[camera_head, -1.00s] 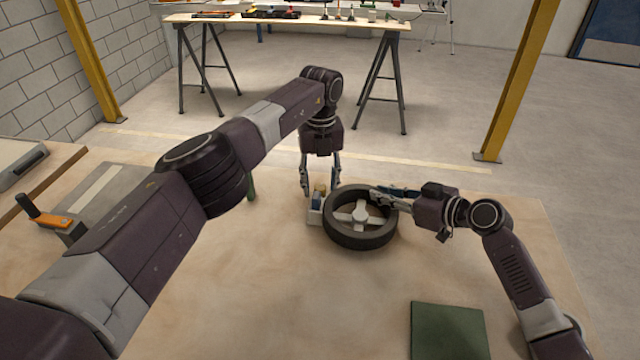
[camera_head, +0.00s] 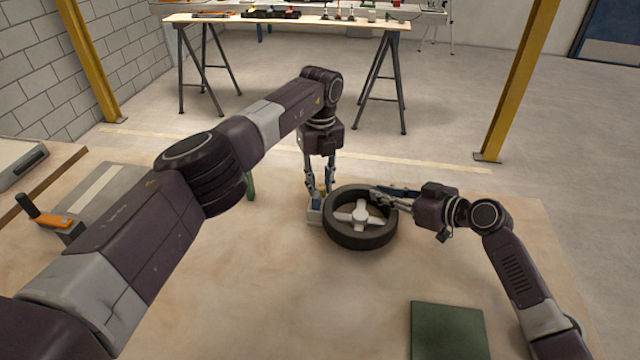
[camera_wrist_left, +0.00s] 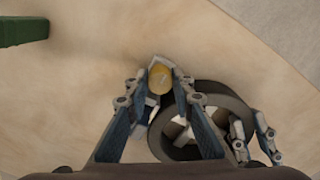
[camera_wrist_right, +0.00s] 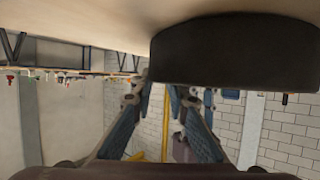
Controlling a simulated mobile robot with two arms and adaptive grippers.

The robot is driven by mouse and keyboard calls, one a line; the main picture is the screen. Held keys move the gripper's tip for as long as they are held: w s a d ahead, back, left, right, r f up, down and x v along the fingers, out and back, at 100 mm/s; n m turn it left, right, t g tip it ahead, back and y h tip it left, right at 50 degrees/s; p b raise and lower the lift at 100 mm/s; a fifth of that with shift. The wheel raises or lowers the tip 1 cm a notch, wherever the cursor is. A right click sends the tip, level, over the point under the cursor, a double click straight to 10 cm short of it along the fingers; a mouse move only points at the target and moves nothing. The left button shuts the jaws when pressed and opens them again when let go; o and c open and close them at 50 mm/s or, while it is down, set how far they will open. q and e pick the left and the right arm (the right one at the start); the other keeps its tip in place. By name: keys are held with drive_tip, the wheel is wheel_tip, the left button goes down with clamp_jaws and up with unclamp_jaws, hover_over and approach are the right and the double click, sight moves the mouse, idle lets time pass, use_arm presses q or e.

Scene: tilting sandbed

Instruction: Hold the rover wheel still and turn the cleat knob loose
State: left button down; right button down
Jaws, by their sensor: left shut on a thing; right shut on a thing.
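The rover wheel (camera_head: 345,237), a dark tyre with pale spokes, lies flat on the sandy bed. The yellow cleat knob (camera_wrist_left: 160,79) sits at the wheel's left side, on a pale block (camera_head: 314,216). My left gripper (camera_head: 320,191) points down from above with its fingers on either side of the knob, shut on it; the left wrist view (camera_wrist_left: 163,68) shows this too. My right gripper (camera_head: 375,193) reaches in from the right and is shut on the wheel's rim. In the right wrist view the tyre (camera_wrist_right: 235,55) hides part of its fingertips (camera_wrist_right: 160,82).
A dark green square (camera_head: 449,331) lies at the front right. An orange clamp-like tool with a black handle (camera_head: 55,222) stands at the left. A green piece (camera_wrist_left: 22,31) shows near my left forearm. Bare sand (camera_head: 270,290) lies in front of the wheel.

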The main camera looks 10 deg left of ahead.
sight(320, 186)
use_arm(q)
drive_tip(key=shift+n, duration=0.4)
use_arm(e)
drive_tip(key=shift+f, duration=0.25)
use_arm(q)
drive_tip(key=c, duration=1.7)
unclamp_jaws()
drive_tip(key=shift+o, duration=0.2)
wheel_tip(320, 186, up, 12)
use_arm(e)
drive_tip(key=shift+s, duration=0.1)
drive_tip(key=c, duration=1.8)
unclamp_jaws()
drive_tip(key=shift+r, duration=0.1)
